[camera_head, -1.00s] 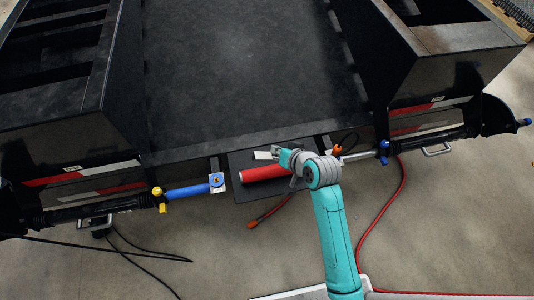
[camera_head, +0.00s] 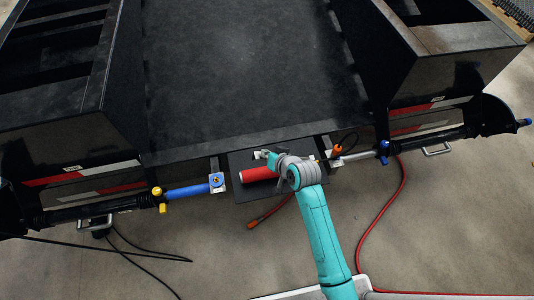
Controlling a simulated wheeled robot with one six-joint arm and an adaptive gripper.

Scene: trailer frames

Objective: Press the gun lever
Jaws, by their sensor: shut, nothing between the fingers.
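A red cylinder (camera_head: 258,174), perhaps the gun body, lies on a dark plate (camera_head: 240,190) at the middle of the trailer frame's front edge. My gripper (camera_head: 262,154) is at the end of my teal arm, just above and behind the red cylinder in the picture. It is shut and empty. My wrist covers the cylinder's right end. I cannot make out a separate lever, and I cannot tell whether my gripper touches anything.
The black trailer frame (camera_head: 240,70) fills the back, with raised side walls. A blue cylinder with yellow fittings (camera_head: 187,191) is to the left. A silver rod (camera_head: 360,155) with an orange fitting (camera_head: 337,149) is to the right. A red hose (camera_head: 402,190) and black cables (camera_head: 140,250) lie on the floor.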

